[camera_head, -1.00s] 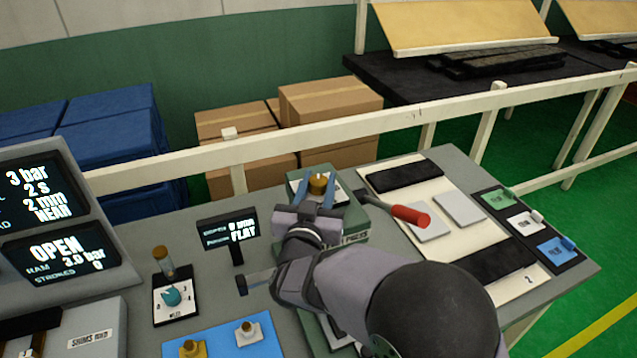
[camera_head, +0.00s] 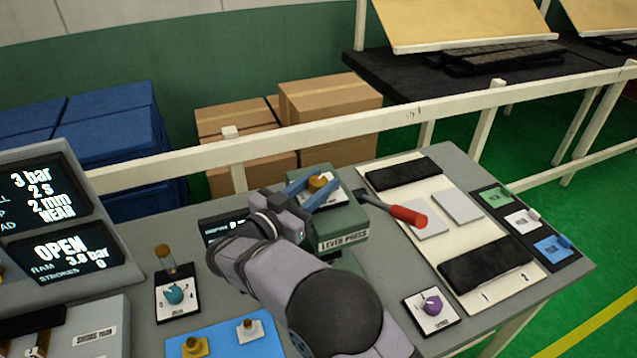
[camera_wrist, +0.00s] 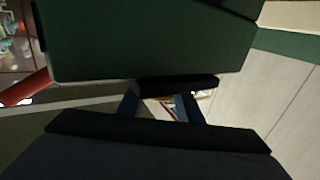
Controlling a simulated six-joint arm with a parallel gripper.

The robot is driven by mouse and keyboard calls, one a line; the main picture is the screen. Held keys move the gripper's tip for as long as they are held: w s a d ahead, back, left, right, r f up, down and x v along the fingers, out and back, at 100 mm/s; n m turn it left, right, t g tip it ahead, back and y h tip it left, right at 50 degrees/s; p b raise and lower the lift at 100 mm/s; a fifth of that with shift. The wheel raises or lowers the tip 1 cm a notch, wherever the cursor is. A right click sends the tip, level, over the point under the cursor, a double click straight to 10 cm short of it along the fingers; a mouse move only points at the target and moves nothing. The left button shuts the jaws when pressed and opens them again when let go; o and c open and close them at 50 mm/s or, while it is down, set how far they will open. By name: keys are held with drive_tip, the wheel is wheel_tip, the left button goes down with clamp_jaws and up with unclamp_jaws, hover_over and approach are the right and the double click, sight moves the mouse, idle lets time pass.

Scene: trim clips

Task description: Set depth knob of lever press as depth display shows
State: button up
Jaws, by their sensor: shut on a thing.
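The green lever press (camera_head: 345,225) stands near the back of the bench, its red-handled lever (camera_head: 408,215) reaching right. The brass depth knob (camera_head: 321,180) sits on its top. My gripper (camera_head: 312,191) comes from the left with its blue fingers shut on the knob. The depth display (camera_head: 213,230) is mostly covered by my arm, so its reading cannot be read now. In the wrist view, my blue fingers (camera_wrist: 160,106) reach to a dark edge by the green press body (camera_wrist: 140,40); the knob cannot be made out there.
A large screen (camera_head: 45,195) at left shows 3 bar, 2 s and 2 mm. A teal dial (camera_head: 174,293) and a purple dial (camera_head: 432,304) stand at the front. A blue mat (camera_head: 222,342) holds small clips. A pale rail (camera_head: 300,143) runs behind the bench.

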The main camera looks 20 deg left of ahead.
sight(312, 190)
drive_tip(key=shift+r, duration=0.1)
drive_tip(key=o, duration=1)
drive_tip(key=shift+o, duration=0.2)
drive_tip(key=shift+s+a+b, duration=0.2)
drive_tip(key=shift+s+b, duration=0.2)
drive_tip(key=shift+s, duration=0.15)
drive_tip(key=b+v, duration=0.2)
drive_tip(key=v, duration=0.2)
drive_tip(key=shift+s, duration=0.25)
drive_tip(key=shift+b+v, duration=0.3)
drive_tip(key=shift+v, duration=0.5)
